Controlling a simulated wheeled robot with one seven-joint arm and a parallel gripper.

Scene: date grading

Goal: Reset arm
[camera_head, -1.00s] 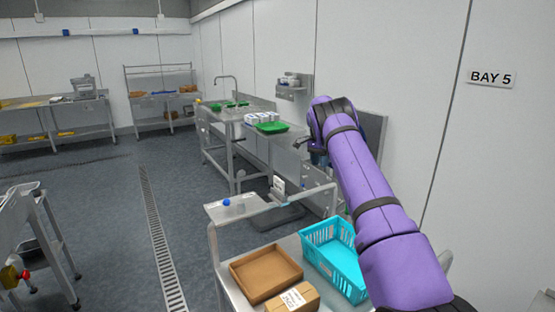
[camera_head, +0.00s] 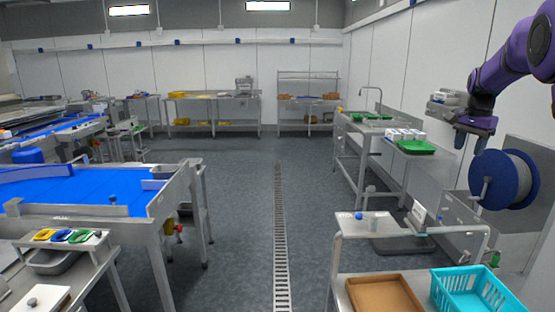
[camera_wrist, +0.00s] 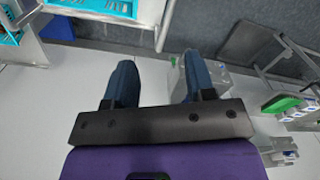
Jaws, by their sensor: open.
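My purple arm reaches in from the upper right of the head view. My gripper (camera_head: 470,143) hangs at its end with the fingers pointing down, in front of the right wall and left of a blue cable reel (camera_head: 504,180). In the wrist view my gripper (camera_wrist: 158,85) shows two dark blue fingers spread wide apart. Nothing is between them, so it is open and empty.
A cart at the lower right holds a brown tray (camera_head: 384,293) and a turquoise basket (camera_head: 470,290). A steel sink table (camera_head: 372,130) with a green tray (camera_head: 415,147) stands behind. A blue-topped table (camera_head: 80,190) is at left. The middle floor (camera_head: 240,185) is clear.

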